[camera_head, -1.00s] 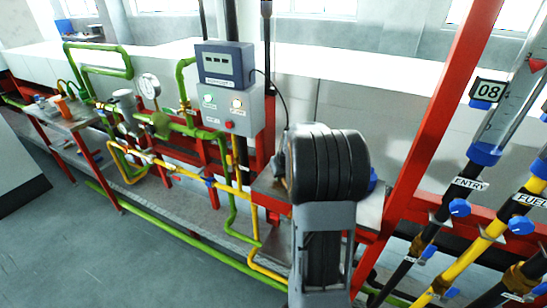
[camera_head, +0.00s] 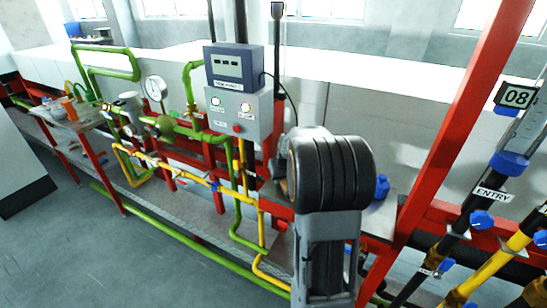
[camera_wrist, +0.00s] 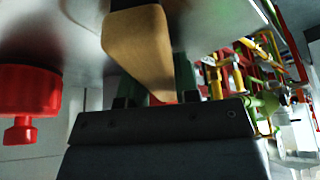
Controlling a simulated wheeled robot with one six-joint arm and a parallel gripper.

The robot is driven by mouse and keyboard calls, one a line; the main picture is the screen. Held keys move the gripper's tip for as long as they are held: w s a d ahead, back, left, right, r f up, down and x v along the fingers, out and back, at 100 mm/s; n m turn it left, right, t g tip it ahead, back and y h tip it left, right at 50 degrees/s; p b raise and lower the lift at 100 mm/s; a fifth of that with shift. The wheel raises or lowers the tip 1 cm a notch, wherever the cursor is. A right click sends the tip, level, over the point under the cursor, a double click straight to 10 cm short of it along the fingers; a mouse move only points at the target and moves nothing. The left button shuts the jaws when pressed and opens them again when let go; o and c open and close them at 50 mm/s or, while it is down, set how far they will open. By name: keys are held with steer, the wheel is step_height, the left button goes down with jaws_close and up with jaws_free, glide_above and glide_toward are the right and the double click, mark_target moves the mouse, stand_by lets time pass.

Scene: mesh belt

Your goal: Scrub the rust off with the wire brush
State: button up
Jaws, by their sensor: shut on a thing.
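A wooden handle (camera_wrist: 140,45), which appears to be the wire brush's, shows in the wrist view between the fingers of my gripper (camera_wrist: 160,92). My gripper is shut on it. The handle is tan and tapers toward the gripper; its bristles are not in view. In the head view my own black and grey arm hides the gripper and the brush. I cannot make out any rust patch in either view.
A grey control box (camera_head: 237,118) stands left of my arm among green and yellow pipes. A blue object (camera_head: 382,186) sits just right of my arm. Labelled pipes with blue knobs fill the right side. A red object (camera_wrist: 28,90) is at the wrist view's left.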

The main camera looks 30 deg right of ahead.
steer(key=shift+w+a+r+p, duration=0.35)
steer(key=shift+w+r, duration=0.1)
steer(key=shift+w, duration=0.15)
steer(key=shift+s+d+r+p, duration=0.15)
steer(key=shift+r+p, duration=0.4)
steer(key=shift+r, duration=0.7)
steer(key=shift+r+p, duration=0.5)
steer(key=shift+r, duration=0.2)
steer(key=shift+r+p, duration=1.1)
steer(key=shift+r, duration=0.65)
steer(key=shift+f, duration=0.1)
